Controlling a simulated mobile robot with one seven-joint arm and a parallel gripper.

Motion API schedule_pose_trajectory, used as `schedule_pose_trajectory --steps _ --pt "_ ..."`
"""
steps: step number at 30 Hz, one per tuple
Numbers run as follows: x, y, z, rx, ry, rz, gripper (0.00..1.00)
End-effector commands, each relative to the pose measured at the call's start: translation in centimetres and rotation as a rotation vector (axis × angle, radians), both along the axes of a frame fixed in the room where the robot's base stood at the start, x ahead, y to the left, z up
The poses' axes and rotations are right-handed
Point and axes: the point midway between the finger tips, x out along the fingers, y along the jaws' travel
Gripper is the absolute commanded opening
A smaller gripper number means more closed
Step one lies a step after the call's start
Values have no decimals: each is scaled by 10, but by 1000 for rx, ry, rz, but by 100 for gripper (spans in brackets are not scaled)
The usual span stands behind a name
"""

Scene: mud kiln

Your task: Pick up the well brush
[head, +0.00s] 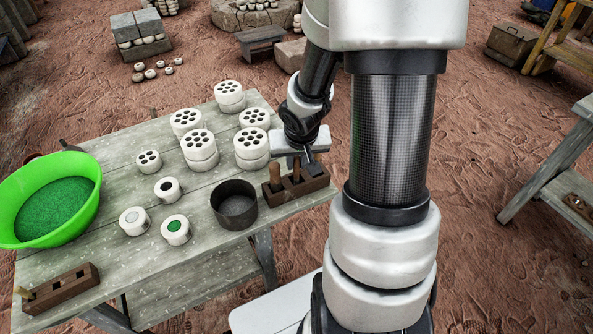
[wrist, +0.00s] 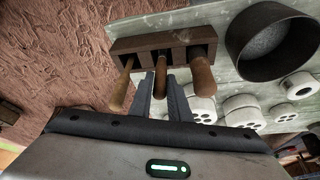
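A dark brown wooden rack (head: 305,186) stands at the table's right end and holds tools by their wooden handles; in the wrist view the rack (wrist: 142,44) shows three handles. The left handle (wrist: 120,92), middle handle (wrist: 160,76) and right handle (wrist: 202,78) stick up toward the camera. The tool heads are hidden in the rack, so I cannot tell which one is the well brush. My gripper (wrist: 161,78) points at the rack, its fingers parted on either side of the middle handle, with no clear contact. In the head view my gripper (head: 308,156) is just behind the rack.
A dark round pot (head: 234,212) stands left of the rack. White perforated cylinders (head: 200,158) and small white pots (head: 176,230) cover the table's middle. A green bowl (head: 20,200) and a second rack (head: 75,284) are at the left.

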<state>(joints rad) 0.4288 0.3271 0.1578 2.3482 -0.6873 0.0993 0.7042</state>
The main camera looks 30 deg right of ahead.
Motion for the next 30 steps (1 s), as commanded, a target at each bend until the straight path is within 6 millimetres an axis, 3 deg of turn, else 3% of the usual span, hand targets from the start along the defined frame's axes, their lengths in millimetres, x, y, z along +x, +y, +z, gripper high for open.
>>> schedule_pose_trajectory --steps 3,13,24,30 --pt "0 0 0 0 0 0 0" --pt "0 -1 8 0 -1 -2 0" --pt "0 -1 80 0 -2 -3 0" --pt "0 0 99 0 -1 0 0"
